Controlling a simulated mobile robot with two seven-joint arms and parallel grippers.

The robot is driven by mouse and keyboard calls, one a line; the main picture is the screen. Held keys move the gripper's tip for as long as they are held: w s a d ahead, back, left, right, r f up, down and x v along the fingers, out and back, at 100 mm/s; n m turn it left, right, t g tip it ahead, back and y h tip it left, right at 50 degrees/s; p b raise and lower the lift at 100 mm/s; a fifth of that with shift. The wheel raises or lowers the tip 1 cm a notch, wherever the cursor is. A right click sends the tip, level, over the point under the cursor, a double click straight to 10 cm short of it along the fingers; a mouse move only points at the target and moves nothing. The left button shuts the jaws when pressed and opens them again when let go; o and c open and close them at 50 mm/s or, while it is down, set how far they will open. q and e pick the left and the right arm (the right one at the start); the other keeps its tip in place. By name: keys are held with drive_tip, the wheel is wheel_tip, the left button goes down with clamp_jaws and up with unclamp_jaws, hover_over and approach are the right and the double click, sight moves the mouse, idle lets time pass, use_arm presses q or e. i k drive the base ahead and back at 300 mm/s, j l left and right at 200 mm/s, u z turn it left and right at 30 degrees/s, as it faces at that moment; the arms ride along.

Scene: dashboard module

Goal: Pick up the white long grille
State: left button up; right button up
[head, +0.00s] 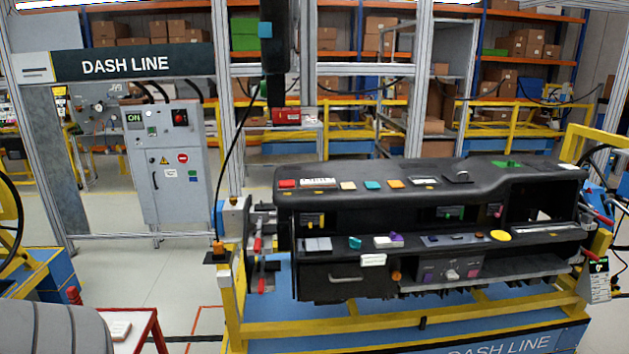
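A long white slotted piece (318,183), which looks like the white long grille, lies on the top left of the black dashboard module (345,283). A red piece (287,184) is just left of it and a cream piece (348,185) just right. Another light slotted piece (424,181) sits farther right on the top. Neither of my gripper's fingers shows in this view, so I cannot see what they hold.
The dashboard rests on a yellow and blue stand (330,330). A red-framed cart (150,325) stands at the lower left, with a small light block (119,329) on it. Coloured pieces fill the dashboard's shelf. A grey control cabinet (165,190) stands behind left.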

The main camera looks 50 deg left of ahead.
sight(312, 182)
drive_tip(key=i+u, duration=0.3)
drive_tip(key=u, duration=0.15)
drive_tip(key=i+l+u, duration=0.1)
drive_tip(key=i+u, duration=0.2)
drive_tip(key=u, duration=0.15)
drive_tip(key=i+l+u, duration=0.2)
drive_tip(key=u, duration=0.25)
drive_tip(key=i+l+u, duration=0.2)
drive_tip(key=u, duration=0.15)
drive_tip(key=i+l+u, duration=0.25)
drive_tip(key=u, duration=0.15)
drive_tip(key=i+l+u, duration=0.2)
drive_tip(key=u, duration=0.15)
drive_tip(key=l, duration=0.1)
